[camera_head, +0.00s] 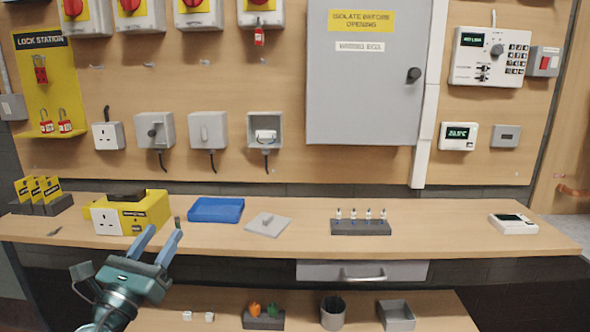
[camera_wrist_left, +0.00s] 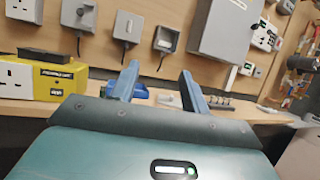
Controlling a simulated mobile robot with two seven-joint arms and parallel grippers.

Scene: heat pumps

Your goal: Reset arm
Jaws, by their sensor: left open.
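My left gripper (camera_head: 158,246) is open and empty in the head view, just in front of the bench's front edge. It is below and to the right of the yellow box with a white socket (camera_head: 130,213). In the left wrist view its two blue fingers (camera_wrist_left: 158,88) stand apart with nothing between them; the bench edge and a blue tray lie beyond. My right gripper is not in view.
The bench (camera_head: 290,232) carries a blue tray (camera_head: 215,210), a grey plate (camera_head: 268,224), a dark rack (camera_head: 360,228) and a white meter (camera_head: 513,224). A lower shelf holds a grey cup (camera_head: 333,313) and a grey bin (camera_head: 397,316). A grey cabinet (camera_head: 365,100) is on the wall.

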